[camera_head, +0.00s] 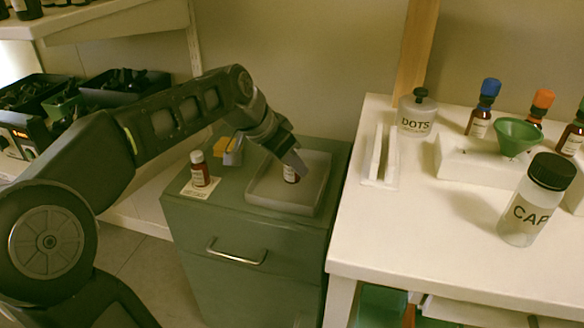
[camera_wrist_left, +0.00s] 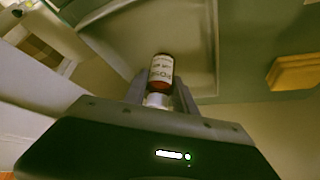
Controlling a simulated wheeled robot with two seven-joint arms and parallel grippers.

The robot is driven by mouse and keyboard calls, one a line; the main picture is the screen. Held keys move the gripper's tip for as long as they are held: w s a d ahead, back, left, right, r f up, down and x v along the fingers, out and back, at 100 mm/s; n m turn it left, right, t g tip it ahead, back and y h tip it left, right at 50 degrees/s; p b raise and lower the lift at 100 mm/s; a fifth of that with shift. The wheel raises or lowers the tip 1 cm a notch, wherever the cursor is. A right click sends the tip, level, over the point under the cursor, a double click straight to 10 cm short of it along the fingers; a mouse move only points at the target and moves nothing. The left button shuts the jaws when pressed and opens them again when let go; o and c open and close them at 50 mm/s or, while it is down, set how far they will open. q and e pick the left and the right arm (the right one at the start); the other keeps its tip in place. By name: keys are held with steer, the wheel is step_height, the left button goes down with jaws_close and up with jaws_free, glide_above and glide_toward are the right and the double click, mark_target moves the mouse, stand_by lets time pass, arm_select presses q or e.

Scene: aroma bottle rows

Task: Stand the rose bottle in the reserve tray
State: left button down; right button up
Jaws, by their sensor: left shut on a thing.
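The rose bottle (camera_head: 291,175) is a small red-brown bottle with a white label and a pale cap. It shows better in the left wrist view (camera_wrist_left: 160,72), where its label partly reads as ROSE. My left gripper (camera_head: 296,165) is shut on it at the cap end. The bottle is over or inside the grey reserve tray (camera_head: 278,207) on the green drawer cabinet. I cannot tell whether its base touches the tray floor. The tray (camera_wrist_left: 205,55) fills the area behind the bottle in the left wrist view. My right gripper is not in view.
A similar white-capped bottle (camera_head: 199,170) stands on a card left of the tray. A yellow and grey item (camera_head: 234,148) is behind it. The white table (camera_head: 400,230) at right holds a DOTS jar (camera_head: 417,115), a CAP jar (camera_head: 535,200), a green funnel (camera_head: 517,137) and colour-capped bottles.

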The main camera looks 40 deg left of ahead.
arm_select(q)
steer(key=shift+f, duration=0.15)
steer(key=c, duration=1.5)
jaws_free()
steer(key=shift+f, duration=0.1)
steer(key=o, duration=0.5)
steer(key=shift+s+r+p, duration=0.15)
steer(key=shift+r+p, duration=0.15)
steer(key=shift+r, duration=0.25)
steer(key=shift+p+v, duration=2.05)
steer(key=shift+v, duration=3.6)
